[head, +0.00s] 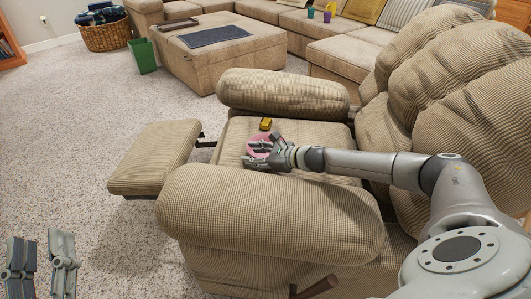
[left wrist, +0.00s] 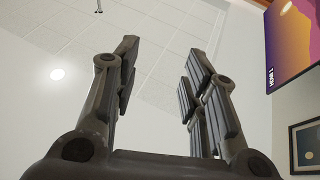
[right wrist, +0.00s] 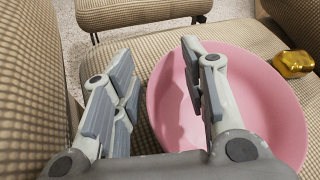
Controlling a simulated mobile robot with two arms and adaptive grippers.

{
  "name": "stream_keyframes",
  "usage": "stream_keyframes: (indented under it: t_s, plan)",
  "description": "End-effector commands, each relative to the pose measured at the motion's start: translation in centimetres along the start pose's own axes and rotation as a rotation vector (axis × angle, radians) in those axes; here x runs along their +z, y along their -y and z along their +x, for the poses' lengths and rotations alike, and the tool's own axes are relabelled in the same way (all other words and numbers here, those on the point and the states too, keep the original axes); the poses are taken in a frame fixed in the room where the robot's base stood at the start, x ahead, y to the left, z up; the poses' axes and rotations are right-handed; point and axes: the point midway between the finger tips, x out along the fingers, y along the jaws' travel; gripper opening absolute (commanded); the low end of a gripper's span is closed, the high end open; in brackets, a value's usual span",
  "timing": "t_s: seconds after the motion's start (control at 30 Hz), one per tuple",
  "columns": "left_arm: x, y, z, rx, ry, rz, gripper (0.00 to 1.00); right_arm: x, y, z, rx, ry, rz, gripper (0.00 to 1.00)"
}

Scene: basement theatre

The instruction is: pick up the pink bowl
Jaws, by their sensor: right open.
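The pink bowl (head: 262,142) rests on the seat of the beige recliner, partly hidden behind my right gripper (head: 256,155) in the head view. In the right wrist view the bowl (right wrist: 255,95) fills the right half. There my right gripper (right wrist: 155,75) is open, with one finger over the inside of the bowl and the other outside its left rim. I cannot tell whether either finger touches it. My left gripper (head: 40,245) is at the lower left of the head view, away from the recliner. In the left wrist view the left gripper (left wrist: 160,70) is open and empty, pointing up toward the ceiling.
A small yellow object (head: 266,124) lies on the seat beside the bowl, also seen in the right wrist view (right wrist: 293,64). The recliner's padded arms (head: 270,205) flank the seat closely. A footrest (head: 155,158) extends left. An ottoman (head: 215,60) and a green bin (head: 143,56) stand behind.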

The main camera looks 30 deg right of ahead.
Motion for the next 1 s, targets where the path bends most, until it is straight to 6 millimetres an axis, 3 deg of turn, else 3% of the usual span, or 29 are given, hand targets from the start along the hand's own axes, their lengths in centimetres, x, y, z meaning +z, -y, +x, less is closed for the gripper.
stream_keyframes:
  t_s: [0.07, 0.37, 0.77, 1.0]
  plan:
    - [0.0, 0.0, 0.0, 0.000, 0.001, 0.000, 0.40, 0.0, 0.0, 0.0, 0.000, 0.000, 0.000, 0.38]
    - [0.0, 0.0, 0.0, 0.000, 0.001, 0.000, 0.40, 0.0, 0.0, 0.0, 0.000, 0.000, 0.000, 0.00]
    - [0.2, 0.1, 0.0, -0.001, 0.013, 0.000, 0.40, 0.1, 0.1, -0.1, 0.000, 0.000, 0.000, 0.00]
    - [1.8, 0.3, -0.2, -0.006, 0.108, 0.004, 0.40, 0.8, 0.3, -0.3, 0.000, 0.001, -0.001, 0.00]
